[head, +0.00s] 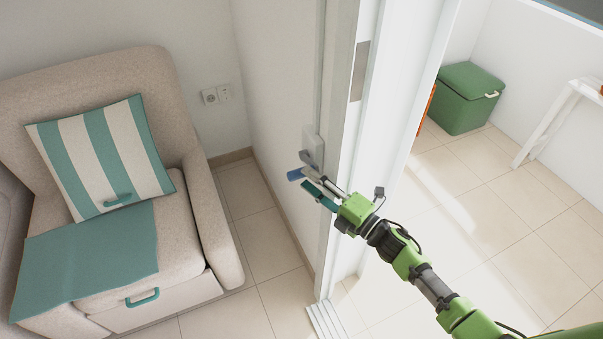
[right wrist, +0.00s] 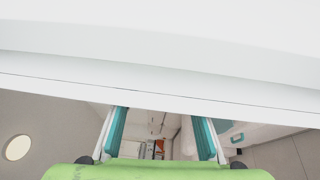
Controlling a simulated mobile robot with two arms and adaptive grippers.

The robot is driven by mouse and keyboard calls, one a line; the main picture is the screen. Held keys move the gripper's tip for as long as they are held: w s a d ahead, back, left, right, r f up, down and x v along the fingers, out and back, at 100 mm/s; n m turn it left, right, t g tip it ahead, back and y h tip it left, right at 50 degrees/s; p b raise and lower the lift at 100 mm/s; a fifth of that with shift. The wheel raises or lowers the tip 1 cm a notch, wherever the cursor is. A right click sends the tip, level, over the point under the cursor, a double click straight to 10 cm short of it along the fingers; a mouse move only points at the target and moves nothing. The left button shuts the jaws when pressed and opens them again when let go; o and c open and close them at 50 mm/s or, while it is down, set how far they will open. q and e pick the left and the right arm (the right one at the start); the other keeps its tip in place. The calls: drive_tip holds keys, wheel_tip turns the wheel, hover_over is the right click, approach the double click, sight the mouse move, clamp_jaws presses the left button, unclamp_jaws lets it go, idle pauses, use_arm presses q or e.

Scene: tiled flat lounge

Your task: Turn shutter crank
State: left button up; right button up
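The crank sits low on the wall beside the white door frame in the head view. Its pale wall box (head: 313,146) shows, with a grey arm (head: 308,158) and a blue knob (head: 295,174) near it. My right gripper (head: 312,186) reaches in from the right, its fingers close to the knob and partly overlapping the crank. I cannot tell whether they touch it. In the right wrist view the gripper's two teal-padded fingers (right wrist: 160,125) stand wide apart, with nothing seen between them. The crank cannot be made out there. My left gripper is not in view.
The white door frame (head: 343,110) stands close beside my right gripper. A beige armchair (head: 110,75) with a striped cushion (head: 100,155) and a teal throw (head: 85,255) is at left. A green box (head: 465,98) and white table (head: 555,120) stand at right. Tiled floor between is clear.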

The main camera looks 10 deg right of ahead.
drive_tip(key=v, duration=0.7)
drive_tip(key=shift+s+d, duration=0.2)
drive_tip(key=shift+s, duration=0.05)
